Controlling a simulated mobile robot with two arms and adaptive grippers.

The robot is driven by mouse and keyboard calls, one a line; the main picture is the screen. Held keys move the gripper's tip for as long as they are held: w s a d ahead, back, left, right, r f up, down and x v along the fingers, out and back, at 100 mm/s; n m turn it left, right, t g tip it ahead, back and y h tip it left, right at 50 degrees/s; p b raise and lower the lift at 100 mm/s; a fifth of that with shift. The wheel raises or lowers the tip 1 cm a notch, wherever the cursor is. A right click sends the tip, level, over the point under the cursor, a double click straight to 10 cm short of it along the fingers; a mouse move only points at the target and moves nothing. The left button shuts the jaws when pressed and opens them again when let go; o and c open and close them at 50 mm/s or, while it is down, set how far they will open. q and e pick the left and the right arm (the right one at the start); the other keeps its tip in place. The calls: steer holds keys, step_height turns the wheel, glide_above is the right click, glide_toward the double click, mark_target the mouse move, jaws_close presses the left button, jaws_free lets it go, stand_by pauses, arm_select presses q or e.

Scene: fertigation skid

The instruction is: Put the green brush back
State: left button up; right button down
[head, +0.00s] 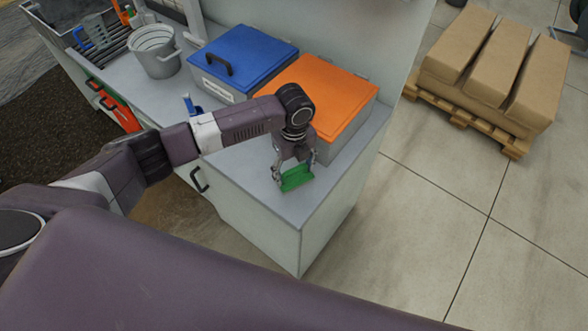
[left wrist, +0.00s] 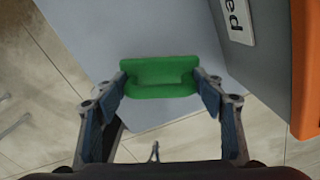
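The green brush (head: 296,178) is at the near right corner of the grey counter (head: 262,180), in front of the orange-lidded box. My left gripper (head: 295,168) points down at it. In the left wrist view the green brush (left wrist: 158,76) lies across between the two fingertips of the left gripper (left wrist: 159,84), which meet its two ends. The gripper looks shut on it. I cannot tell whether the brush touches the counter top or is just above it. Bristles are not visible. My right gripper is not in view.
The orange-lidded box (head: 325,95) stands right behind the gripper, with a blue-lidded box (head: 240,62) and a grey bucket (head: 155,52) further left. A small blue-handled item (head: 191,105) lies on the counter. Cartons (head: 490,58) on a pallet stand at the right; floor between is clear.

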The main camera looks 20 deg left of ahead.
mark_target(294, 168)
arm_select(q)
steer(key=o, duration=0.4)
steer(key=shift+r, duration=0.25)
step_height(294, 168, up, 10)
steer(key=shift+r+b, duration=0.2)
steer(key=shift+b, duration=1.05)
steer(key=shift+r, duration=0.75)
